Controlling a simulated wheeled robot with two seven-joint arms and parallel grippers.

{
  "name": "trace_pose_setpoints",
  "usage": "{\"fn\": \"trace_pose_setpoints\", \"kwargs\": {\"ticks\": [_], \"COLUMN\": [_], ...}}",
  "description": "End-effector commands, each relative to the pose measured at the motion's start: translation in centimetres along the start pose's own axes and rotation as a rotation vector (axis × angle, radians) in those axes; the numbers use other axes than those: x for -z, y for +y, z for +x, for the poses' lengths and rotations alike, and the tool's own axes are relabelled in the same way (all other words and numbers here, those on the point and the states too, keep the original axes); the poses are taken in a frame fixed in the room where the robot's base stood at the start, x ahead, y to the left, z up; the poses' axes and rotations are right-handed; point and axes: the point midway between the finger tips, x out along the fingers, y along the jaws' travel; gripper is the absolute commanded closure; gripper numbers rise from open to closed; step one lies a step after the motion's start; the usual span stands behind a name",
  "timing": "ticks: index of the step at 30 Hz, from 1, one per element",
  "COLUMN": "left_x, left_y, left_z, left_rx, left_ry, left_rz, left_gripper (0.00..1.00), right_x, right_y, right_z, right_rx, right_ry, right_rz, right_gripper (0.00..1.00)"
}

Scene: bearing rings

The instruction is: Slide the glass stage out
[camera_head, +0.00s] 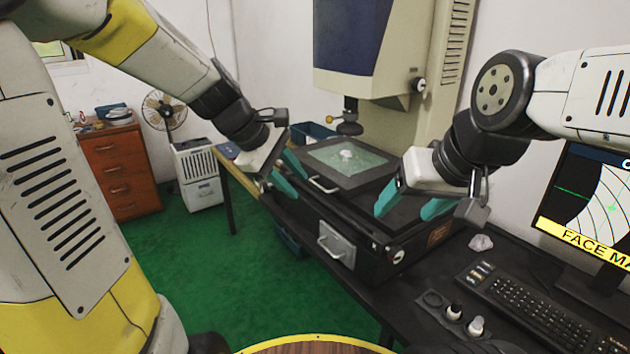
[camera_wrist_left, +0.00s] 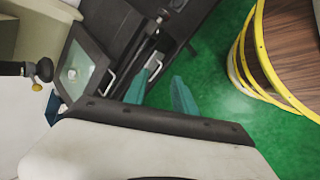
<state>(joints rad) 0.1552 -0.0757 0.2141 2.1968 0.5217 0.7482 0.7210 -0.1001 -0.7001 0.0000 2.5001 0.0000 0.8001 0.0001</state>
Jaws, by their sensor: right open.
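The glass stage (camera_head: 372,160) is a pale green pane in a dark frame on top of the black machine base, under the measuring head. It also shows in the left wrist view (camera_wrist_left: 84,66). A small white ring-like piece (camera_head: 347,154) lies on the glass. A silver bar handle (camera_head: 323,186) is on the frame's front edge. My left gripper (camera_head: 287,178) is just left of this handle, its teal fingers apart and empty; the left wrist view shows the gap between them (camera_wrist_left: 160,92). My right gripper (camera_head: 410,210) is open and empty over the base's right part.
The measuring head (camera_head: 348,125) hangs above the stage. A second handle (camera_head: 328,248) is on the base's front. A keyboard (camera_head: 540,312), small bottles (camera_head: 475,326) and a monitor (camera_head: 595,205) stand at right.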

Motion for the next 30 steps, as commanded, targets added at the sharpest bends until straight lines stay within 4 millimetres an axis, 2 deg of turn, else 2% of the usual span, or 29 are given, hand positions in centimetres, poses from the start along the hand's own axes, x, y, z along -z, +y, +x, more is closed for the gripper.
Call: {"fn": "trace_pose_setpoints", "kwargs": {"ticks": [5,11,18,24,27,30], "left_x": [2.3,6.1,12.9,18.7,20.5,21.4], "left_y": [3.6,7.8,11.3,12.2,12.3,12.3], "left_z": [5.1,11.3,18.1,22.0,23.0,23.6], "left_rx": [-0.018,-0.023,0.025,0.102,0.134,0.152], "left_ry": [-0.143,-0.354,-0.658,-0.907,-0.987,-1.029], "left_rz": [-0.431,-1.041,-1.807,-2.314,-2.457,-2.525], "left_gripper": [0.68,0.68,0.68,0.68,0.68,0.68], "right_x": [0.0,0.0,0.0,0.0,0.0,0.0], "right_y": [0.0,0.0,0.0,0.0,0.0,0.0], "right_z": [0.0,0.0,0.0,0.0,0.0,0.0], "right_rx": [0.0,0.0,0.0,0.0,0.0,0.0], "right_ry": [0.0,0.0,0.0,0.0,0.0,0.0], "right_rz": [0.0,0.0,0.0,0.0,0.0,0.0], "right_gripper": [0.34,0.34,0.34,0.34,0.34,0.34]}}
